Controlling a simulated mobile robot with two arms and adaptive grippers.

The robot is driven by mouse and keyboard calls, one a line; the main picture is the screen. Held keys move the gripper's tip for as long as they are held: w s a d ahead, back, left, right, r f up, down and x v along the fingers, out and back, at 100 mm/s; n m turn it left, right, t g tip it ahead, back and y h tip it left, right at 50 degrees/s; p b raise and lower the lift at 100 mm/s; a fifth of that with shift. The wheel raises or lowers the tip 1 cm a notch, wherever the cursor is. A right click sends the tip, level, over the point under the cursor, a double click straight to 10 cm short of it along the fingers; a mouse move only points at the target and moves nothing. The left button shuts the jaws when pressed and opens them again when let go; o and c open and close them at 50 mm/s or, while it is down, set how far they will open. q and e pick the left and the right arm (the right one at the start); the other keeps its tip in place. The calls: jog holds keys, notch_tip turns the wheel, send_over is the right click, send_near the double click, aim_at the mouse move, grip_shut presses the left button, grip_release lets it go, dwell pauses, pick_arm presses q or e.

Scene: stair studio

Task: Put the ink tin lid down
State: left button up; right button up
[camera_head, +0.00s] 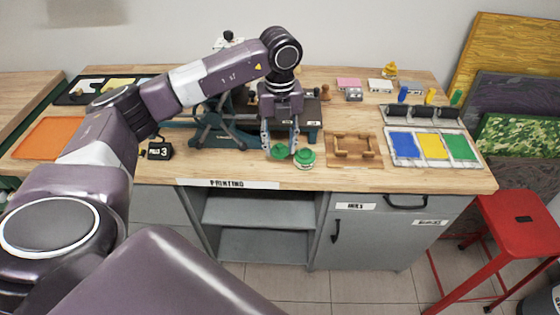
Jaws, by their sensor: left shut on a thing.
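My left gripper (279,148) comes down over the front middle of the wooden bench. Its two fingers are shut on a small round green lid (278,152), which I take for the ink tin lid. The lid is at or just above the bench top; I cannot tell whether it touches. A round tin with green on top (305,158) stands on the bench just right of the lid, close to the right finger. My right gripper is not in view.
A wooden tray (375,160) lies right of the tin, then a pad tray with blue, yellow and green (394,159). A dark press (215,128) stands behind and left. A black tag marked 3 (160,151) is left. Bare bench (235,172) runs along the front edge.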

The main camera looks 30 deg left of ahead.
aim_at(280, 172)
pick_arm(q)
notch_tip(280, 172, down, 4)
jog(key=shift+r, duration=0.2)
notch_tip(280, 172, down, 4)
jog(key=shift+p, duration=0.65)
jog(key=shift+f, duration=0.15)
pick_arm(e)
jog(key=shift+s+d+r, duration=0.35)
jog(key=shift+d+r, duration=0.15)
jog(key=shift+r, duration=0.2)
pick_arm(q)
jog(key=o, duration=0.5)
jog(key=shift+f, duration=0.15)
jog(key=shift+o, duration=0.8)
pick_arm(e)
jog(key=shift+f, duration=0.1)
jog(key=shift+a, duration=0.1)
